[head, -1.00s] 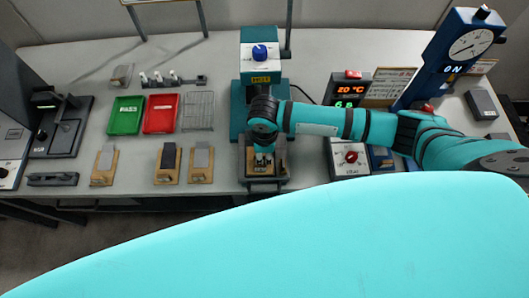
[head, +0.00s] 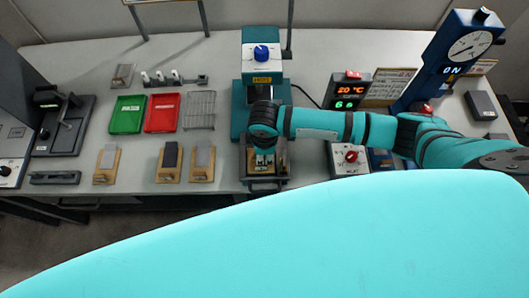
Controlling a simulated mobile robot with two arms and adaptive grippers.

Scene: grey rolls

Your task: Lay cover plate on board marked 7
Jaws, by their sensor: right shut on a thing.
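My right gripper (head: 264,162) points down over the grey tray at the foot of the teal press (head: 241,118). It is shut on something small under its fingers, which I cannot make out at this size. A wooden board (head: 263,173) lies in that tray, partly hidden by the gripper. Three more wooden boards stand at the left: one with a light grey piece (head: 108,158), one with a dark piece (head: 171,155), one with a grey piece (head: 204,156). No number 7 is readable on any board. A small grey plate (head: 123,75) lies at the back left. My left gripper is out of view.
A green tray (head: 127,115), a red tray (head: 162,113) and a wire rack (head: 199,110) lie behind the boards. A control box with a red knob (head: 349,157) and a display (head: 350,91) stand right of the press. My own body hides the foreground.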

